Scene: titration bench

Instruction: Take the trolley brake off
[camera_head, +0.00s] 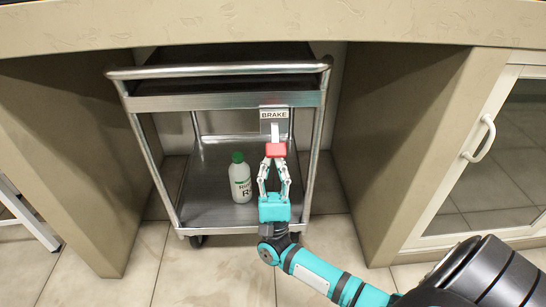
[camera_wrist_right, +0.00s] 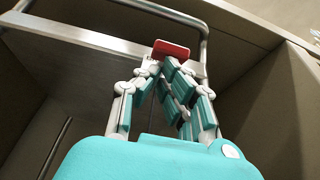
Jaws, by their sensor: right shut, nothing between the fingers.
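The metal trolley (camera_head: 222,102) stands under the bench, between two side panels. A plate labelled BRAKE (camera_head: 273,114) is on its front, below the top shelf. A light lever hangs down from the plate and ends in a red brake handle (camera_head: 275,150). My right gripper (camera_head: 274,161) is shut and empty, pointing up with its fingertips at the red handle's lower edge. In the right wrist view the red handle (camera_wrist_right: 171,49) shows just beyond the fingertips; I cannot tell whether they touch. My left gripper is not in view.
A white bottle with a green cap (camera_head: 240,178) stands on the trolley's lower shelf, left of my right gripper. The bench top (camera_head: 270,25) overhangs the trolley. A cabinet door with a white handle (camera_head: 479,139) is at the right.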

